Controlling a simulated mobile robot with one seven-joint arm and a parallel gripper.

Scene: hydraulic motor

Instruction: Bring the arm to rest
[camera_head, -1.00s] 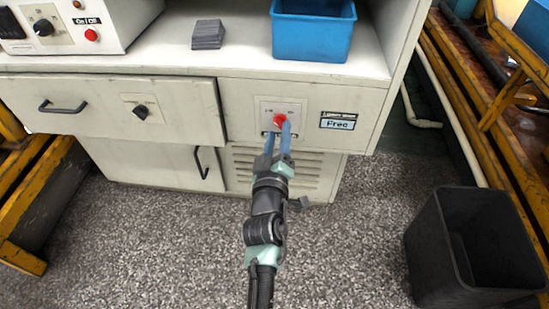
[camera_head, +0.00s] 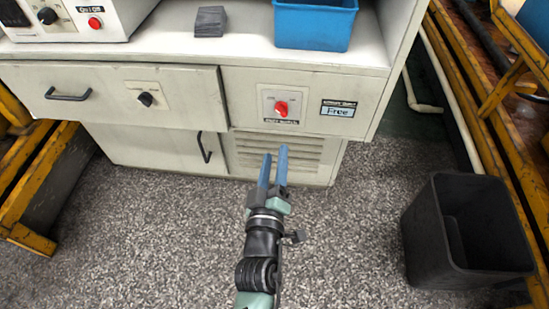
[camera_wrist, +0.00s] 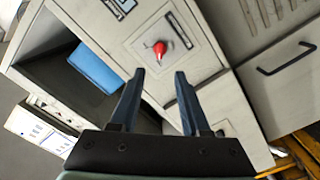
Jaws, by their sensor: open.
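My gripper (camera_head: 273,160) is open and empty, with two blue fingers apart. In the head view it is in front of the cabinet, below the red knob (camera_head: 281,108) on its white plate. The fingertips are clear of the knob. In the wrist view the red knob (camera_wrist: 159,47) shows beyond the gap between the fingertips (camera_wrist: 160,75), with nothing between the fingers. My arm runs down to the bottom edge of the head view.
The cabinet (camera_head: 330,75) carries a blue bin (camera_head: 315,25), a stack of grey pieces (camera_head: 210,21) and a control box (camera_head: 95,22). A black bin (camera_head: 425,235) stands at right. Yellow frames (camera_head: 25,195) flank both sides. The speckled floor is clear around my arm.

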